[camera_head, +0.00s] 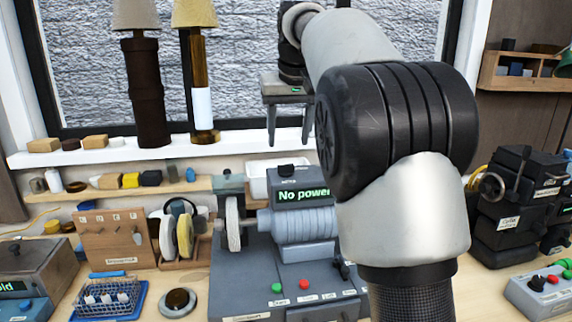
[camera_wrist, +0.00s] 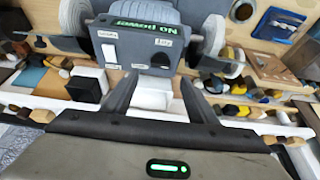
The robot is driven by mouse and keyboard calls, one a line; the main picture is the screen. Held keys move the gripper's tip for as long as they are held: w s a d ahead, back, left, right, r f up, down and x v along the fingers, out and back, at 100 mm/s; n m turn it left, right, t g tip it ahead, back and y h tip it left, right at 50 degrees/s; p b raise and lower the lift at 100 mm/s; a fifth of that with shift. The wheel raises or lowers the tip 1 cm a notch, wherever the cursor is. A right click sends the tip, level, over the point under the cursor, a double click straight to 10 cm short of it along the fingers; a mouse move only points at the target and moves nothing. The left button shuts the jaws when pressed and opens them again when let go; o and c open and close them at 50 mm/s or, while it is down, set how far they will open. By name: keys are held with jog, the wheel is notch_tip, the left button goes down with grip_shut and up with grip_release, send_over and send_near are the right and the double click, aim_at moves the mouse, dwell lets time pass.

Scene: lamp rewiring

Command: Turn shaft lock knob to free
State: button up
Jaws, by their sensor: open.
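The grey bench machine (camera_head: 285,262) has a spindle and wheels on the left and a green "No power" display (camera_head: 304,192). A small black knob (camera_head: 286,170) stands on top of the display housing, and a dark knob or lever (camera_head: 341,268) sits at the right of its front panel; I cannot read which is the shaft lock. In the wrist view, the grey housing (camera_wrist: 138,50) carries small labels and a dark round part (camera_wrist: 160,60). My gripper (camera_wrist: 155,86) is open and empty, its fingers apart near that housing.
A white tray (camera_head: 258,184) lies behind the machine. Grey and yellow wheels on a rack (camera_head: 176,235), a blue wire basket (camera_head: 108,296) and a round dark-topped piece (camera_head: 178,302) stand left. Black machines (camera_head: 518,210) stand right. Lamps (camera_head: 146,90) stand on the sill.

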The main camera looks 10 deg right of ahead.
aim_at(286, 166)
jog(key=b+x, duration=0.1)
jog(key=x, duration=0.7)
jog(key=shift+w+f, duration=0.15)
jog(key=c, duration=1.1)
